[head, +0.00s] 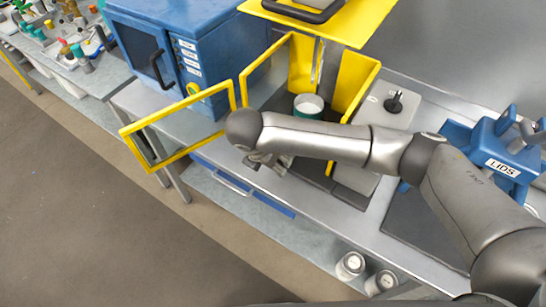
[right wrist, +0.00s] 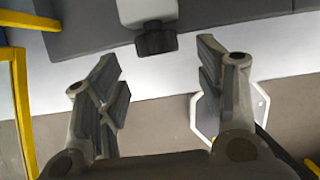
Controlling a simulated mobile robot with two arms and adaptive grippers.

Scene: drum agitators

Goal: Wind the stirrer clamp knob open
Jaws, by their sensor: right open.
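In the right wrist view a dark knob (right wrist: 157,40) sticks out from a pale grey block (right wrist: 147,10) at the top centre; it looks like the stirrer clamp knob. My right gripper (right wrist: 158,64) is open and empty, its two fingers apart on either side below the knob. The knob lies just beyond the fingertips, roughly centred between them, with no contact visible. In the head view my right gripper (head: 268,163) is at the front of the yellow-framed enclosure (head: 375,76), and my arm hides the knob there. My left gripper is not in view.
A yellow-framed door (head: 131,129) stands swung open to the left. A teal and white container (head: 308,104) stands inside the enclosure. A blue cabinet (head: 215,50) is at the left, a blue LIDS rack (head: 470,140) at the right. White cans (head: 350,265) stand low in front.

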